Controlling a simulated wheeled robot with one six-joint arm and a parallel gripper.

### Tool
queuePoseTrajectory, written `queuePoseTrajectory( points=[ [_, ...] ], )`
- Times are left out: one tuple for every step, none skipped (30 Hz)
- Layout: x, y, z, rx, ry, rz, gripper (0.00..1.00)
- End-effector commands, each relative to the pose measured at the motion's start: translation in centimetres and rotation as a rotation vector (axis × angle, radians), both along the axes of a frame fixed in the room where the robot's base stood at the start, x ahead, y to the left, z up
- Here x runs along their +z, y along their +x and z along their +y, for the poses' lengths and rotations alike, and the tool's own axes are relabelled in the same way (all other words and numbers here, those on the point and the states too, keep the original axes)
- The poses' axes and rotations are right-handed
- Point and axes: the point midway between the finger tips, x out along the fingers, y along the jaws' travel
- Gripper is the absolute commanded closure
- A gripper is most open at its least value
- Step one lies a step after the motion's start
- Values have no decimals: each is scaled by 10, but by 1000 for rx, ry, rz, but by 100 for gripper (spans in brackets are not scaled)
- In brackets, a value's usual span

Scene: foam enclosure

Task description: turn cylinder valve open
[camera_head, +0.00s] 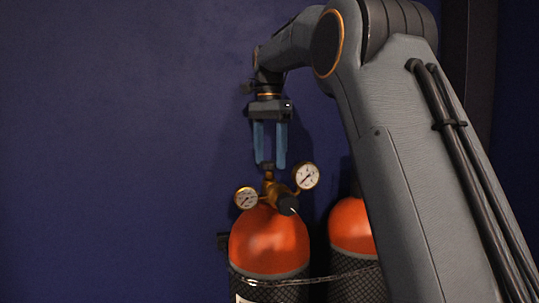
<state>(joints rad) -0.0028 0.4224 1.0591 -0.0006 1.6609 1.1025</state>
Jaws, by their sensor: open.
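My gripper (270,164) points straight down in the head camera view, with its two blue fingers apart. The fingertips are just above and around the small top part of the brass valve (269,176); I cannot tell whether they touch it. The valve sits on an orange-topped gas cylinder (268,240). It carries two round white-faced gauges, a lower left one (246,198) and an upper right one (306,176). A dark knob (288,205) sticks out at its front.
A second orange-topped cylinder (351,226) stands to the right, partly hidden by my arm. A chain (322,281) runs across both cylinders. A dark blue wall (120,130) stands behind, and the area to the left is clear.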

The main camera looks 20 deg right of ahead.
Motion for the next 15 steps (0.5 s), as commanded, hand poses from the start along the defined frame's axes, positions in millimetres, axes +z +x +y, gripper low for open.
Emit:
queuePoseTrajectory(
  points=[
    [0,0,0,0,0,0,40],
    [0,0,0,0,0,0,40],
    [0,0,0,0,0,0,40],
    [0,0,0,0,0,0,45],
    [0,0,0,0,0,0,50],
    [0,0,0,0,0,0,56],
    [0,0,0,0,0,0,62],
    [0,0,0,0,0,0,67],
    [0,0,0,0,0,0,73],
    [0,0,0,0,0,0,78],
    [0,0,0,0,0,0,81],
    [0,0,0,0,0,0,81],
    [0,0,0,1,0,0,81],
    [0,0,0,2,0,0,81],
    [0,0,0,5,0,0,81]
  ],
)
